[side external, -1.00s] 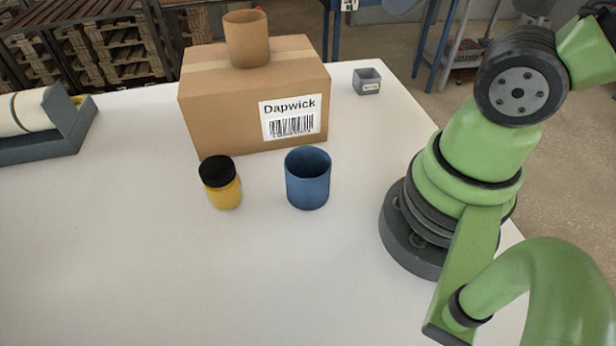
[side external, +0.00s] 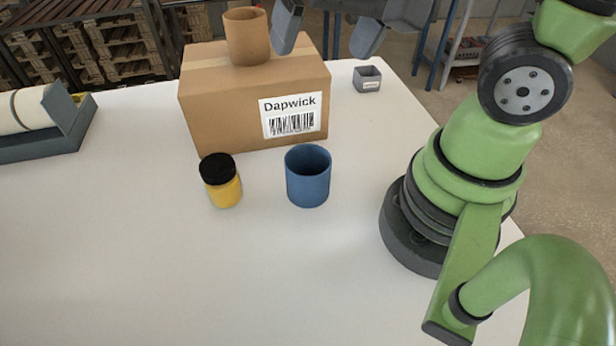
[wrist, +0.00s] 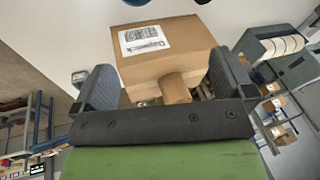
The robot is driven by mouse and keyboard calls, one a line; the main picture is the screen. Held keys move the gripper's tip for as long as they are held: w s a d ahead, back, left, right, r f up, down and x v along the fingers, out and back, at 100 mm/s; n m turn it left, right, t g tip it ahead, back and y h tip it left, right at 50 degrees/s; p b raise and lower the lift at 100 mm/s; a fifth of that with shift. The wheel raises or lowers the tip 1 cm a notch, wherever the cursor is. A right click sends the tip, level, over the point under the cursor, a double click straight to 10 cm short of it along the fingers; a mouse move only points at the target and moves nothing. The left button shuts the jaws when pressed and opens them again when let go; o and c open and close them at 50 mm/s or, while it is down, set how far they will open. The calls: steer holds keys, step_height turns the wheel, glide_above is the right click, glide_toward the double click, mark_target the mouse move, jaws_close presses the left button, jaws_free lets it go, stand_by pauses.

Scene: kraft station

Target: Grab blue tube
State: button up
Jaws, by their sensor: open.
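The blue tube (side external: 308,178) stands upright on the white table, open end up, in front of the cardboard box. In the wrist view only a small blue edge, likely the tube, shows at the top (wrist: 136,2). My gripper (side external: 322,48) is at the top of the side view, above and behind the tube, with its two fingers spread apart. In the wrist view my gripper (wrist: 166,88) is open and nothing is between its fingers; the box and a brown tube show beyond it.
A cardboard box (side external: 225,112) labelled Dapwick carries a brown tube (side external: 246,38) on top. A yellow jar with a black lid (side external: 222,182) stands left of the blue tube. A small grey bin (side external: 367,80) is at the back right. The table's front left (side external: 120,260) is clear.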

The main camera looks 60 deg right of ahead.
mark_target(308, 168)
steer(key=shift+w+a+f+m+g+h, duration=0.3)
steer(key=shift+f+g, duration=0.35)
steer(key=shift+f, duration=2.9)
steer(key=shift+w+a+f+m+g+h, duration=0.1)
steer(key=shift+w+f+m+g, duration=0.35)
steer(key=shift+f, duration=3.15)
steer(key=shift+w+a+f+m+g+h, duration=0.3)
steer(key=shift+f+g, duration=0.5)
steer(key=shift+f, duration=2.75)
steer(key=shift+s+d, duration=0.15)
steer(key=c, duration=0.8)
steer(key=shift+r, duration=0.1)
steer(key=shift+c, duration=0.2)
